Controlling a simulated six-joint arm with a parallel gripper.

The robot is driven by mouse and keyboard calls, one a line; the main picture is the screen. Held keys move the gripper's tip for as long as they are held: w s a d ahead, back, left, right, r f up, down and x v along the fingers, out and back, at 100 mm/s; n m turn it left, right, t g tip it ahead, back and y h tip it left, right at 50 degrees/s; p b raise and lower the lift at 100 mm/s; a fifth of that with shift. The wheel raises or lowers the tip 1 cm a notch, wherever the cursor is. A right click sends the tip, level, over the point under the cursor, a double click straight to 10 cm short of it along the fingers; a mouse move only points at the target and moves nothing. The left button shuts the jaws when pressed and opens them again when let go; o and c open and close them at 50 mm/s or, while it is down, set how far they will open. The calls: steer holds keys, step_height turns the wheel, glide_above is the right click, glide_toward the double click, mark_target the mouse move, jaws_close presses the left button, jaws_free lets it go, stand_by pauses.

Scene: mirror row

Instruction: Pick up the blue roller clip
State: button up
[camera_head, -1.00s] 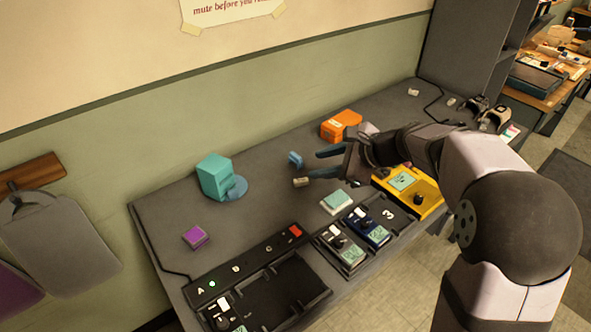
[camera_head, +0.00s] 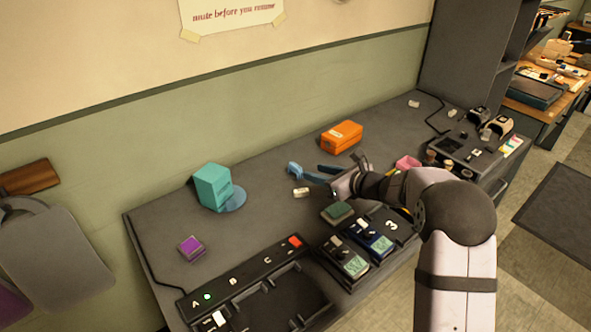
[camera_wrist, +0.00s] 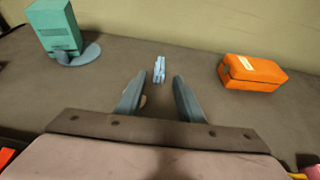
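The blue roller clip (camera_head: 294,169) is a small light-blue piece lying on the dark grey bench. In the wrist view the clip (camera_wrist: 159,69) lies just beyond my fingertips, centred between the two fingers. My gripper (camera_head: 313,173) is low over the bench with its blue-grey fingers spread apart. The wrist view also shows my gripper (camera_wrist: 153,82) open, with nothing between the fingers. In the head view the left fingertip looks close to the clip, and I cannot tell whether they touch.
A small whitish piece (camera_head: 302,192) lies beside the fingers. An orange box (camera_head: 342,136) stands behind to the right, a teal box (camera_head: 213,187) to the left. A green-topped block (camera_head: 337,211) and pedals (camera_head: 345,257) are in front.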

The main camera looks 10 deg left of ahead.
mark_target(299, 168)
steer(key=shift+p+x, duration=1)
steer(key=shift+x, duration=2.65)
jaws_close()
